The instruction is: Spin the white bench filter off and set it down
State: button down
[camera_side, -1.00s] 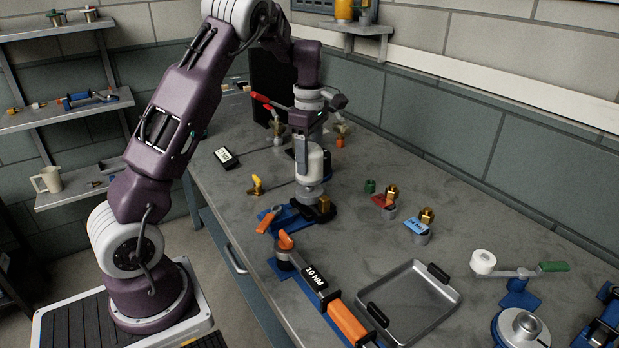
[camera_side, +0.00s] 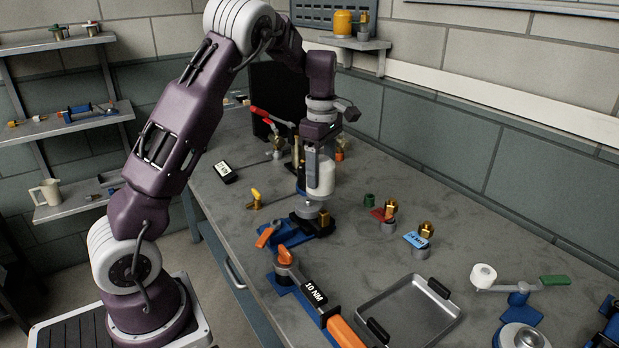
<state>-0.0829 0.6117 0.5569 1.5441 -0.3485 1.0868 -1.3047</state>
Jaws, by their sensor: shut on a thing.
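The white bench filter (camera_side: 322,176) is an upright white cylinder. It is over the grey round mount (camera_side: 311,210) of the blue bench stand (camera_side: 298,231), slightly right of the mount's middle. I cannot tell whether a thin gap separates filter and mount. My gripper (camera_side: 315,165) comes down from above and is shut on the filter, a grey finger showing along its left side. The far finger is hidden.
An empty metal tray (camera_side: 365,303) with black handles lies at the front right. An orange-handled torque wrench (camera_side: 315,290) lies left of it. Small brass fittings (camera_side: 426,230) stand right of the stand. A yellow-handled valve (camera_side: 255,198) is to its left.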

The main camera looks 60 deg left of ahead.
jog(key=s+d+f+m, duration=0.15)
jog(key=d+m, duration=0.35)
jog(key=d, duration=1.1)
jog(key=d+f+m, duration=0.2)
jog(key=d+m, duration=0.3)
jog(key=d, duration=1.1)
jog(key=shift+s+d+f, duration=0.1)
jog(key=shift+f, duration=3.15)
jog(key=shift+c, duration=1.8)
grip_release()
notch_tip(320, 180, up, 7)
